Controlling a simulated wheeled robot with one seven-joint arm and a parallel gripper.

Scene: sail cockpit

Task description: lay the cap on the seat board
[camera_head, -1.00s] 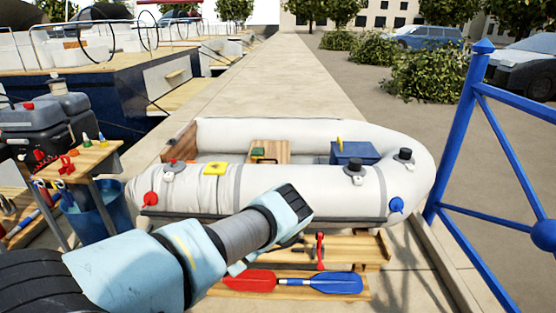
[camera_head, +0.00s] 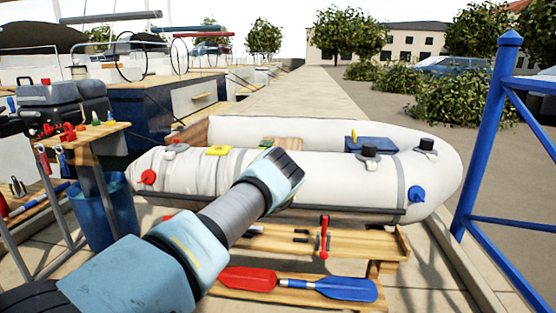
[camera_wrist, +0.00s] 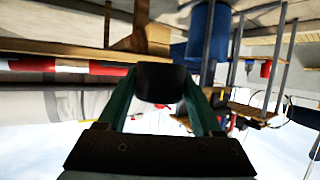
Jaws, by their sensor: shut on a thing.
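My gripper (camera_wrist: 160,98) is shut on a dark, round cap (camera_wrist: 161,82), held between its two green fingers in the wrist view. In the head view my arm reaches in from the lower left, and its end overlaps the near tube of the white dinghy (camera_head: 320,185). The fingers and the held cap are hidden there behind my wrist. The wooden seat board (camera_head: 288,143) shows inside the dinghy, beyond the near tube, partly hidden by it. A small green thing (camera_head: 266,143) is at its left end.
A low wooden bench (camera_head: 370,240) stands before the dinghy, with a red-and-blue paddle (camera_head: 345,289) below. A blue box (camera_head: 372,144) is inside the dinghy. Black-topped valves (camera_head: 370,152) stand on its tube. A blue railing (camera_head: 480,140) bounds the right; a tool table (camera_head: 85,150) stands left.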

